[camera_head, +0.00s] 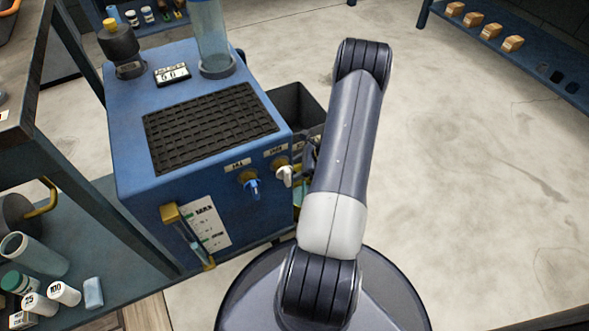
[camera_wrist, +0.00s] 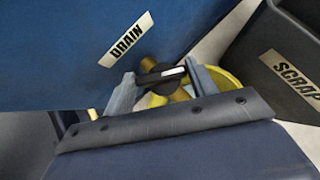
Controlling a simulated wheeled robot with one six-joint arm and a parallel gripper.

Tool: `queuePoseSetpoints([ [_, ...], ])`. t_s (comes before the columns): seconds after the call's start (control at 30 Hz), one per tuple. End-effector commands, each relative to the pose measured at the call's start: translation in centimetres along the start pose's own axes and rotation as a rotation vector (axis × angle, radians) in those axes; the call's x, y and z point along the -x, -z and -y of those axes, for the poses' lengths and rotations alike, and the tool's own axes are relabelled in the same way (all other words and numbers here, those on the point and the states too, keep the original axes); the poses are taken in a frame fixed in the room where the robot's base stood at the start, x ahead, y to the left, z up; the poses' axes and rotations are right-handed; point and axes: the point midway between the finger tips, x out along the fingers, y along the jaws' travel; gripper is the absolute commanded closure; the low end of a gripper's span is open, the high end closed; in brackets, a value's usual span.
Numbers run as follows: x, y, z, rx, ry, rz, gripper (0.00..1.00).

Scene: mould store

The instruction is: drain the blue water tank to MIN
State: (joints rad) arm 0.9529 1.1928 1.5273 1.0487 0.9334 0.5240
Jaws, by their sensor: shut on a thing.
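The blue water tank (camera_head: 150,200) stands left of my arm in the head view. On its front is a slanting sight gauge (camera_head: 190,238) with brass ends, beside a white scale plate (camera_head: 209,222); its water level is too small to read.
A blue-handled valve (camera_head: 252,187) and a white-handled valve (camera_head: 285,174) sit on the tank front. A dark SCRAP bin (camera_wrist: 287,60) stands close on the right. A black grate (camera_head: 210,125) covers the tank top. Open floor lies to the right.

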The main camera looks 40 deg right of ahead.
Motion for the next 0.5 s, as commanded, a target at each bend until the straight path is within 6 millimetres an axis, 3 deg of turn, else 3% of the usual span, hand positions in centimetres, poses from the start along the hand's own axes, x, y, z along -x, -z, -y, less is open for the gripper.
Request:
queuePoseSetpoints([
  [0.5,-0.13,0.00,0.46,0.251,-0.252,-0.001,0.68],
])
